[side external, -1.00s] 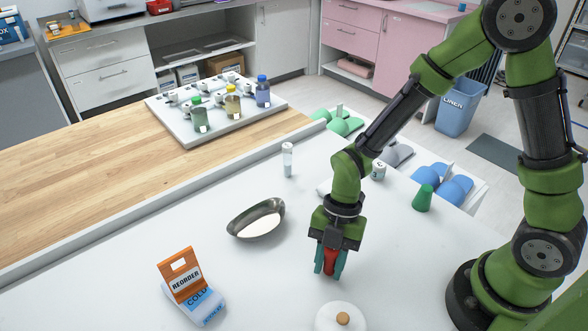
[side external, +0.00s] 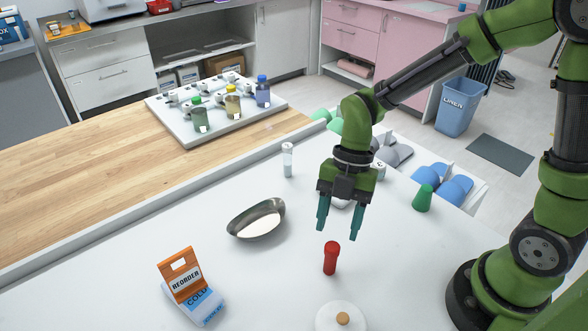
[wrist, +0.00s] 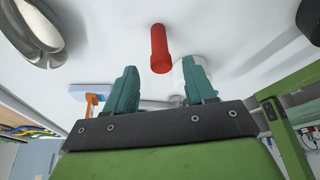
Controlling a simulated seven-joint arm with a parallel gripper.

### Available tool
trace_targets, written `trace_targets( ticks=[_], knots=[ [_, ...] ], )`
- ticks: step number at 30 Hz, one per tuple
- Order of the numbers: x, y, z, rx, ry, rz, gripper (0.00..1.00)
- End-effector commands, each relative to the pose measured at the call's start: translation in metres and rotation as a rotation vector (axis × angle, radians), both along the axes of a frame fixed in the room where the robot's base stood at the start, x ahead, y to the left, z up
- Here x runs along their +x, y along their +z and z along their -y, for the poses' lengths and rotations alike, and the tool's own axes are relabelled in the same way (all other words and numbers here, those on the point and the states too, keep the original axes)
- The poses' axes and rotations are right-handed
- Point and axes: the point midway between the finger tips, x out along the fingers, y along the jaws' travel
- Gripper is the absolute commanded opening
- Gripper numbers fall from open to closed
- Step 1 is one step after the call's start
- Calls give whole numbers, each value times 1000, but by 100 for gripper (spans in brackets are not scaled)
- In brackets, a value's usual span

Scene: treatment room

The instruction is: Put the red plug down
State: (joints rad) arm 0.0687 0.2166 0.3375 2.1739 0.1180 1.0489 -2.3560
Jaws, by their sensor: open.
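The red plug (side external: 331,258) stands upright on the white table (side external: 265,285), apart from my gripper. My gripper (side external: 338,228) is open and empty, with its teal fingers pointing down above and slightly behind the plug in the side view. In the wrist view, the plug (wrist: 160,49) shows beyond the gap between the two open fingertips (wrist: 163,80). Nothing is between the fingers.
A metal dish (side external: 257,219) lies left of the plug, and a round white lid with a knob (side external: 341,318) is in front.

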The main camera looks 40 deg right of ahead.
Motion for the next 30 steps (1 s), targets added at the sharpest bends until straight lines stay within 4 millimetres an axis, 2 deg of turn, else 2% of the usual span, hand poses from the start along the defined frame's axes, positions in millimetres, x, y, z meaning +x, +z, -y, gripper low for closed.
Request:
trace_targets(
  ticks=[3,7,11,14,20,27,30],
  knots=[
    [4,16,6,0,-1,2,54],
    [6,26,10,-3,-10,2,54],
    [5,37,18,-41,-133,7,54],
    [3,51,29,-90,-359,18,54],
    [-5,87,59,-110,-987,38,54],
    [-23,125,89,89,-1728,-21,54],
    [-32,137,99,215,-1972,-82,54]
  ],
)
